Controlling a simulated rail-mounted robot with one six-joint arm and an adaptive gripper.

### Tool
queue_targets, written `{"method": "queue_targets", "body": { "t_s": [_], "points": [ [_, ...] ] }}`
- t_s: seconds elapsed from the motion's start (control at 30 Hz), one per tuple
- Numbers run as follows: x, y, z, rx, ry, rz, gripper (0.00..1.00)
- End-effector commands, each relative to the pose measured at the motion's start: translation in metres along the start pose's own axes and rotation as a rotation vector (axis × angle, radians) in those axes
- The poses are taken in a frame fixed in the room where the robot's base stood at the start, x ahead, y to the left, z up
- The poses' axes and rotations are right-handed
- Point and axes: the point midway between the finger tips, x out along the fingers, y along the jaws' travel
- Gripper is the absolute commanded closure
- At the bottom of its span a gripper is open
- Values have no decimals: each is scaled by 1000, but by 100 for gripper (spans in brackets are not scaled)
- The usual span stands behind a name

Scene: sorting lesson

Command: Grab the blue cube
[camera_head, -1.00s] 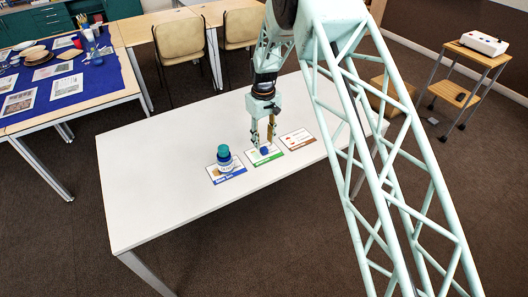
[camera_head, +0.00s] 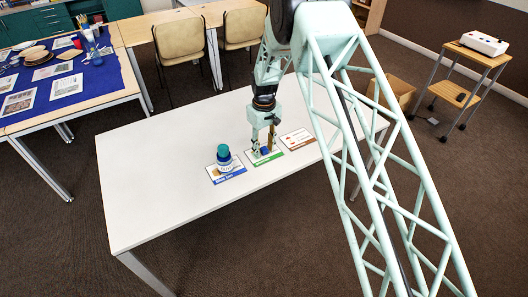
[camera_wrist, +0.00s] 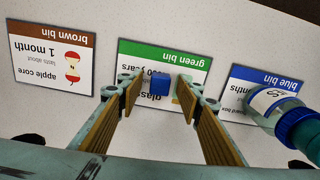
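The blue cube (camera_wrist: 160,85) sits on the green-bin card (camera_wrist: 195,62) and shows near the middle of the wrist view. In the head view the cube (camera_head: 265,151) is partly hidden by my gripper. My gripper (camera_wrist: 158,92) is open, its wood-coloured finger pads on either side of the cube with gaps between. In the head view my gripper (camera_head: 264,148) points down at the card, low over the white table (camera_head: 160,190).
A bottle with a teal cap (camera_head: 224,158) stands on the blue-bin card (camera_head: 228,174), close to one finger. The brown-bin card (camera_head: 298,138) lies on the other side, empty. The table's left part is clear.

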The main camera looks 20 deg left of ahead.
Motion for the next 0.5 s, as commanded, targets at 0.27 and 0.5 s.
{"method": "queue_targets", "body": {
  "t_s": [0.27,0.5],
  "points": [
    [0,0,0,0,0,0,67],
    [-1,0,0,0,1,0,71]
  ]
}}
